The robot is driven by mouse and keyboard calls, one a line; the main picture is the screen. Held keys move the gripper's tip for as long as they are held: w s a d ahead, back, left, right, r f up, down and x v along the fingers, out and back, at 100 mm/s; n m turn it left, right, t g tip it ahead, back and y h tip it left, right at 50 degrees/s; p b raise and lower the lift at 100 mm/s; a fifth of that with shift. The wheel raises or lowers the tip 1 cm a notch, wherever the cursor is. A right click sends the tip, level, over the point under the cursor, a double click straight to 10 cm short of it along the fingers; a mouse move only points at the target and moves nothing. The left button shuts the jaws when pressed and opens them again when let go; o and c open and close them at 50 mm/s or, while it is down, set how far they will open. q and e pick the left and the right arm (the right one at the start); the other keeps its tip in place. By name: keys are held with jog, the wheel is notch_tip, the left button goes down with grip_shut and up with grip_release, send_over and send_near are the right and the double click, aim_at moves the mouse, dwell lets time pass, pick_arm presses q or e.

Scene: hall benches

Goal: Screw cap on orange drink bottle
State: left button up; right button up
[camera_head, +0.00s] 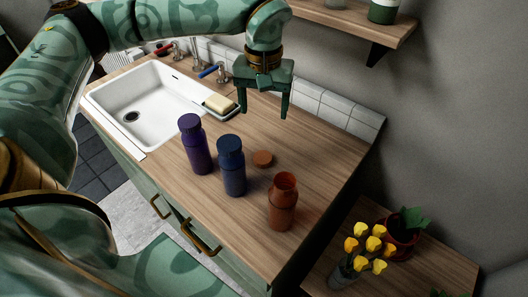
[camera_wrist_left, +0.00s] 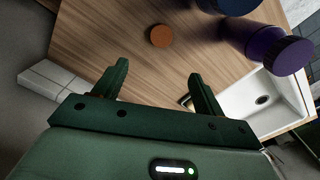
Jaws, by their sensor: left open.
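An orange-brown bottle (camera_head: 282,205) stands upright and uncapped at the right end of the wooden counter. Its orange cap (camera_head: 263,158) lies flat on the counter behind and left of it; the cap also shows in the left wrist view (camera_wrist_left: 161,36). My left gripper (camera_head: 268,105) is open and empty, raised above the back of the counter, behind the cap. In the left wrist view its two fingers (camera_wrist_left: 160,85) point toward the counter, apart, with the cap beyond them. My right gripper is not in view.
A capped dark blue bottle (camera_head: 232,170) and a capped purple bottle (camera_head: 196,148) stand left of the cap. A white sink (camera_head: 118,98) with taps and a soap dish (camera_head: 219,105) is at the left. A tiled strip runs along the back wall. Yellow flowers (camera_head: 367,245) stand on a lower surface at right.

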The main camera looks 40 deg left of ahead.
pick_arm(q)
jog(key=b, duration=0.3)
send_over(263, 155)
notch_tip(263, 155, down, 11)
jog(key=shift+d+r, duration=0.1)
jog(key=shift+d, duration=0.05)
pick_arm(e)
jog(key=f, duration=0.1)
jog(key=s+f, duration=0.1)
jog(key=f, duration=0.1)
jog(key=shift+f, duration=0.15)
pick_arm(q)
notch_tip(263, 155, down, 5)
jog(key=b, duration=0.3)
jog(key=shift+w, duration=0.1)
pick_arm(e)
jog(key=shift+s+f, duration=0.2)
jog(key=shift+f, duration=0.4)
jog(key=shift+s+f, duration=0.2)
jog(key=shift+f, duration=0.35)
pick_arm(q)
jog(key=c, duration=1.1)
